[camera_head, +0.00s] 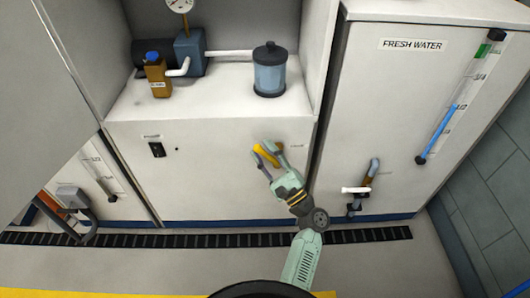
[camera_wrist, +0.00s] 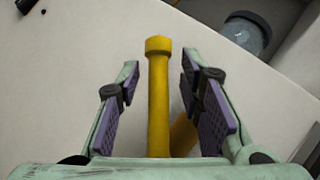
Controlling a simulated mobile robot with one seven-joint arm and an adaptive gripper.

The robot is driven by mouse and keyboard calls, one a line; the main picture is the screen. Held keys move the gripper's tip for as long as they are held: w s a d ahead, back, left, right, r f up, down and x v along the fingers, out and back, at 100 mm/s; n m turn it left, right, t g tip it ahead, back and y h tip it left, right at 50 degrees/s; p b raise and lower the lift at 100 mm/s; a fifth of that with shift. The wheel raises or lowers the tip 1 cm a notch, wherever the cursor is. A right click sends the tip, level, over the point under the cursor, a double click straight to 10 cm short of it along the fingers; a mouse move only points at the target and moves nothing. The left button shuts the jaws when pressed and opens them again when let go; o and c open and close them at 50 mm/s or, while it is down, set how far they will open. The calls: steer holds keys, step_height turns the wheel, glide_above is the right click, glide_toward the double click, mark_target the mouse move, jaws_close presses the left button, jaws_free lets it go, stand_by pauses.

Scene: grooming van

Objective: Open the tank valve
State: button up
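A yellow bar handle (camera_head: 266,154) sits on the front of the white cabinet, with a small label at its right. In the wrist view the yellow handle (camera_wrist: 158,95) stands between my two finger pads, with a gap on each side. My gripper (camera_head: 268,150) is open around it; it also shows in the wrist view (camera_wrist: 160,80). A second yellow part is partly hidden behind the right pad. At the lower left of the FRESH WATER tank (camera_head: 400,90), a bent pipe fitting (camera_head: 373,170) has a white lever (camera_head: 355,190) lying level across it.
A blue canister (camera_head: 269,72), a brown bottle (camera_head: 157,76) and a pump (camera_head: 189,52) stand on the cabinet's top. A black switch (camera_head: 157,150) is on the cabinet front. A dark floor grating (camera_head: 150,240) runs along the base. The floor in front is clear.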

step_height(320, 180, up, 10)
steer(key=shift+r, duration=0.1)
stand_by(0.4)
steer(key=shift+c, duration=0.3)
